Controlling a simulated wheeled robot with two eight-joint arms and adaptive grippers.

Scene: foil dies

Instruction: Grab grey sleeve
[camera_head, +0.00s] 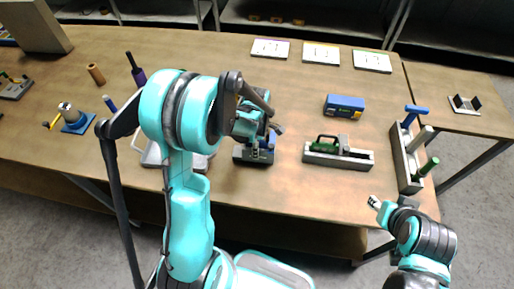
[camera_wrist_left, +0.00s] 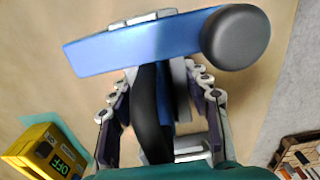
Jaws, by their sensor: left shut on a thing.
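A grey cylinder (camera_head: 420,139), which looks like the grey sleeve, stands tilted in the grey rack (camera_head: 407,165) at the right of the table, between a blue piece and a green one. My left gripper (camera_head: 268,126) is far to its left, over a dark device (camera_head: 253,155). In the left wrist view my left gripper (camera_wrist_left: 160,115) is shut on a blue-and-black device (camera_wrist_left: 140,45) with a round grey end; the exact contact is partly hidden. My right gripper (camera_head: 376,203) is at the table's front edge, below the rack, too small to tell its opening.
A grey fixture with green parts (camera_head: 338,155) and a blue box (camera_head: 344,106) lie between my left gripper and the rack. A yellow box (camera_wrist_left: 45,150) marked OFF shows in the wrist view. Three white cards (camera_head: 321,54) lie at the back.

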